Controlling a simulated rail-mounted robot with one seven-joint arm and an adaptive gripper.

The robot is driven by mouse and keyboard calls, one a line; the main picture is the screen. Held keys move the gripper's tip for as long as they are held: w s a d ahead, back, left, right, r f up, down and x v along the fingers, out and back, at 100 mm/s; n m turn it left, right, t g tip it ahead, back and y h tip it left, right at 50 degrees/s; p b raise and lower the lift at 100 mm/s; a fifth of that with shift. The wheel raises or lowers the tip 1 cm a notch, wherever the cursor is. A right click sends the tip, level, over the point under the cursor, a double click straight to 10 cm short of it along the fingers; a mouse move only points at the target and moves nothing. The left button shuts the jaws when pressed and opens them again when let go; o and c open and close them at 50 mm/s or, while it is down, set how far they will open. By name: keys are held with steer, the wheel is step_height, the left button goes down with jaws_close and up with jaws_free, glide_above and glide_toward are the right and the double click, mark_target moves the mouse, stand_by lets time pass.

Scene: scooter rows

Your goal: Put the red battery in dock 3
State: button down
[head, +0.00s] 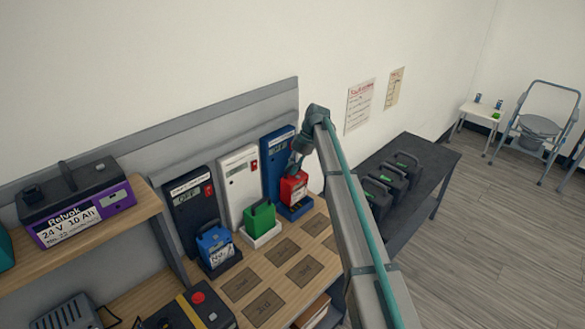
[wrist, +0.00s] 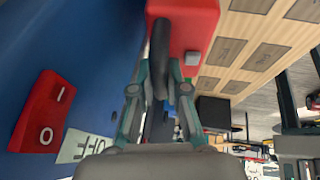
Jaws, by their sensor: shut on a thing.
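The red battery (head: 294,188) is upright at the blue dock (head: 277,158), the rightmost of three wall docks, just above or in its blue base tray (head: 296,210). I cannot tell whether it is fully seated. My gripper (head: 296,164) is shut on the battery's black handle from above. In the wrist view the red battery (wrist: 205,28) shows at the top, with its dark handle between my gripper's fingers (wrist: 160,88). The blue dock's panel (wrist: 85,55) is beside it, with a red switch (wrist: 43,112) and an OFF display (wrist: 82,146). The dock numbers are not readable.
A white dock (head: 239,180) holds a green battery (head: 259,218). A black dock (head: 190,205) holds a blue battery (head: 215,246). Dark marked squares (head: 283,248) on the bench are empty. Several black batteries (head: 378,190) stand on a dark table at right.

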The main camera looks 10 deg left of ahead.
steer(key=shift+s+d+r+g, duration=0.1)
steer(key=shift+s+d+g, duration=0.2)
steer(key=shift+s+d, duration=0.15)
steer(key=shift+w+a+h, duration=0.3)
steer(key=shift+w+a, duration=0.1)
steer(key=shift+w, duration=0.05)
stand_by(1.1)
steer(key=shift+f+b, duration=1)
steer(key=shift+f, duration=0.65)
stand_by(1.8)
steer(key=c, duration=1.1)
jaws_free()
steer(key=shift+s, duration=0.1)
steer(key=shift+f, duration=0.1)
steer(key=p+v, duration=0.1)
steer(key=v, duration=2)
steer(key=shift+p, duration=0.3)
